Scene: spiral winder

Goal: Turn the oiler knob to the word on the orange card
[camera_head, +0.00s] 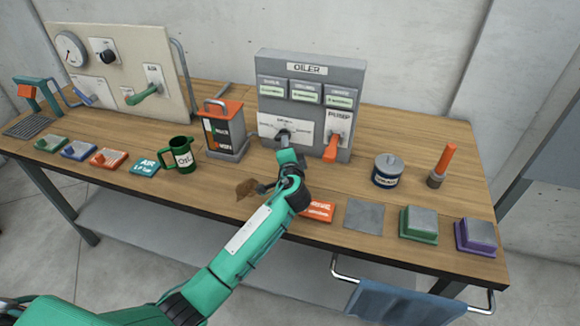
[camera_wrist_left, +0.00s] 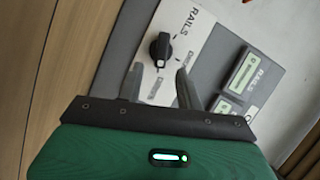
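The grey oiler panel (camera_head: 310,65) stands upright at the back of the table, labelled OILER. Its black knob (camera_wrist_left: 160,48) sits on a white plate; RAILS is readable on the plate, while the other words are hard to read. My left gripper (camera_head: 284,143) is at the knob in the head view, covering part of it. In the left wrist view its fingers (camera_wrist_left: 160,72) are apart, with the knob just beyond and between the tips. I cannot tell whether they touch it. The orange card (camera_head: 318,210) lies partly behind my left arm, its word unreadable. My right gripper is out of view.
An orange pump lever (camera_head: 333,146) is right of the knob. An orange-topped battery-like box (camera_head: 224,130) and green OIL mug (camera_head: 182,156) stand left. A brown scrap (camera_head: 246,188) lies beside my arm. A blue tin (camera_head: 387,171) and several coloured pads sit right.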

